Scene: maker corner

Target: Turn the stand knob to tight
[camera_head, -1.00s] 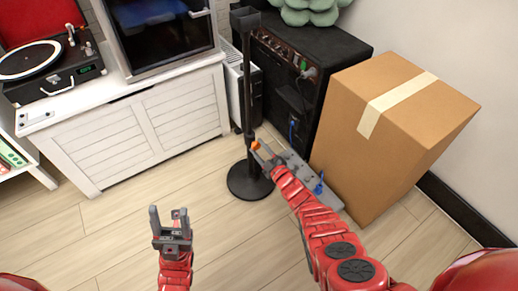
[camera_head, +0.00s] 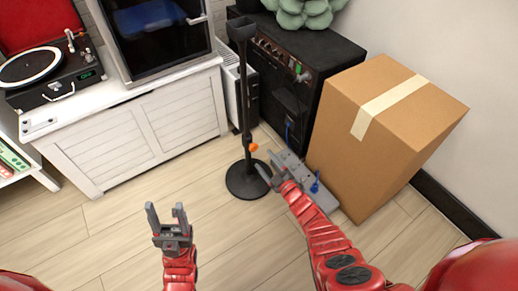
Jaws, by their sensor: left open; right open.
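A black stand (camera_head: 245,105) with a thin upright pole and a round base (camera_head: 248,186) stands on the floor near the picture's middle. A small orange knob (camera_head: 254,147) sits low on the pole, on its right side, and is in plain view. My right gripper (camera_head: 267,168) is open, just below and to the right of the knob, apart from it, over the right side of the base. My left gripper (camera_head: 166,214) is open and empty, above the floor to the left of the stand.
A grey pedalboard (camera_head: 318,193) lies on the floor right of the stand, partly behind my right arm. A black amplifier (camera_head: 325,62) and a cardboard box (camera_head: 375,150) stand behind it. A white cabinet (camera_head: 130,135) is at left. The floor in front is clear.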

